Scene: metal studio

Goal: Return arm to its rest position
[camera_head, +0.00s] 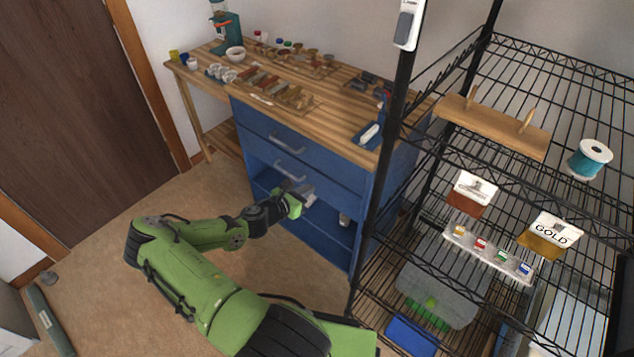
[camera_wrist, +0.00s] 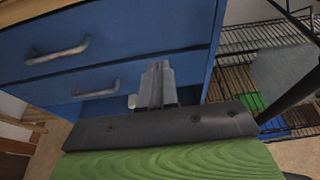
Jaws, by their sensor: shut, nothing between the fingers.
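My green arm reaches from the bottom of the head view toward the blue drawer cabinet (camera_head: 334,187). My gripper (camera_head: 308,196) is in front of the cabinet's lower part, beside a dark opening below the drawers. In the wrist view my gripper (camera_wrist: 157,70) is shut, with its fingers together and nothing between them. The cabinet's blue drawer fronts (camera_wrist: 135,30) lie just beyond the fingertips, with two grey handles to the left. I cannot tell whether the fingers touch the cabinet.
A wooden worktop (camera_head: 330,120) with many small items tops the cabinet. A black wire rack (camera_head: 370,220) stands close on the right, holding a teal spool (camera_head: 590,158) and label cards. Bare carpet (camera_head: 100,235) lies to the left, before a brown door (camera_head: 75,110).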

